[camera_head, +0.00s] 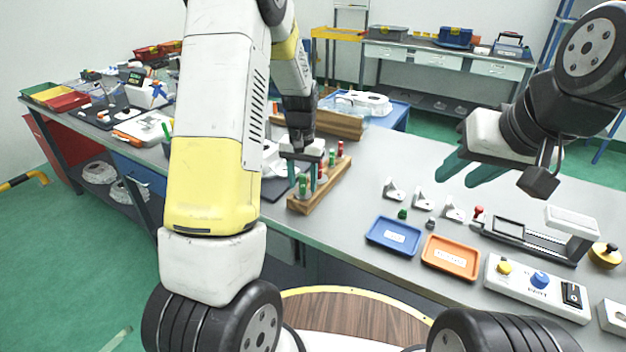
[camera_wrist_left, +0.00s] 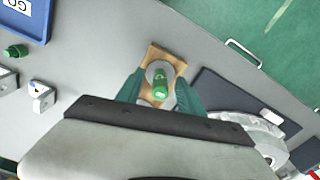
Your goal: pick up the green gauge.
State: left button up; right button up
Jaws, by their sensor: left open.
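The green gauge (camera_head: 302,184) stands in a wooden rack (camera_head: 303,207) near the front edge of the bench. In the left wrist view the green gauge (camera_wrist_left: 160,88) shows as a green cylinder over a light round part on the rack (camera_wrist_left: 180,64). My left gripper (camera_head: 303,175) is open above the rack; its fingers (camera_wrist_left: 160,92) lie on either side of the gauge, with gaps visible. My right gripper (camera_head: 470,172) is open and empty, raised over the right part of the bench.
Other red- and green-topped gauges (camera_head: 332,158) stand farther along the rack. A blue tray (camera_head: 372,238) and an orange tray (camera_head: 430,258) lie to the right, with small metal brackets (camera_head: 422,200) behind. A control box (camera_head: 515,283) sits at front right.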

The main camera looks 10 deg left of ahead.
pick_arm(q)
jog(key=shift+f, duration=0.8)
grip_shut()
jog(key=shift+r, duration=0.2)
